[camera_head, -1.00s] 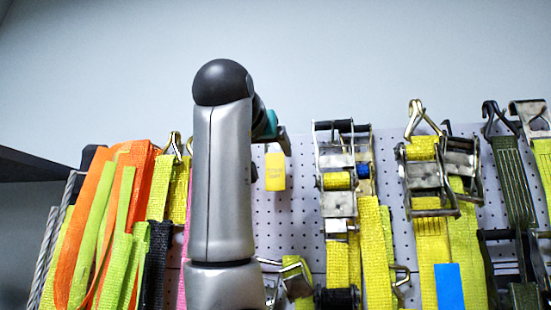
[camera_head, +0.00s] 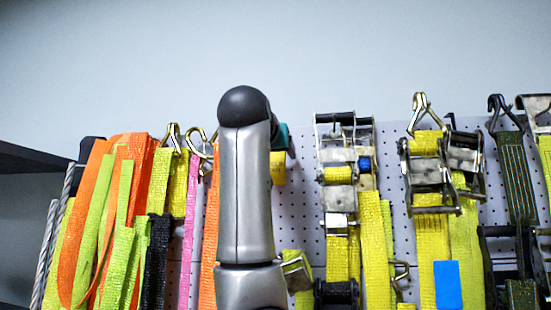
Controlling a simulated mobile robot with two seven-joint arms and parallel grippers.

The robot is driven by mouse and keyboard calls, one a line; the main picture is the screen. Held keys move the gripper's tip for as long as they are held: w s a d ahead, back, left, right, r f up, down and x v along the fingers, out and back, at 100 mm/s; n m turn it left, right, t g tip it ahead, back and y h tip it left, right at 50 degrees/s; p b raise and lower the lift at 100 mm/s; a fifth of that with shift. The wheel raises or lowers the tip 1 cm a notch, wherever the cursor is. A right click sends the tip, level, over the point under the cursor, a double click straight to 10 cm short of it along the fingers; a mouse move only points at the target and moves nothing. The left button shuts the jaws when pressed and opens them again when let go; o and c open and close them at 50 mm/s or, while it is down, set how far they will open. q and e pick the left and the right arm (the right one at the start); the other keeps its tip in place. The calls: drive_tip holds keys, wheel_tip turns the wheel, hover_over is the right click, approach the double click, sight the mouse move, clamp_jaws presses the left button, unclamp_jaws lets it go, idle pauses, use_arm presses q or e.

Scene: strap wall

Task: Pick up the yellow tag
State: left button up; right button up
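The yellow tag (camera_head: 279,174) is a small yellow piece in front of the white pegboard, just right of my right arm. My arm covers its left side, and the dark end of my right gripper (camera_head: 288,148) overlaps its top. I cannot tell whether they touch. The gripper is mostly hidden behind my grey arm link; only a teal part and a dark part show, so its opening is not visible. My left gripper is not in view.
Orange, lime and black straps (camera_head: 122,215) hang at the left. Metal ratchet buckles with yellow straps (camera_head: 338,180) hang right of the tag, with more buckles (camera_head: 428,165) beyond. Bare pegboard (camera_head: 301,200) lies between tag and ratchets. A dark shelf (camera_head: 30,160) juts in at far left.

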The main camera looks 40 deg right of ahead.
drive_tip(key=c, duration=1)
drive_tip(key=shift+r, duration=0.15)
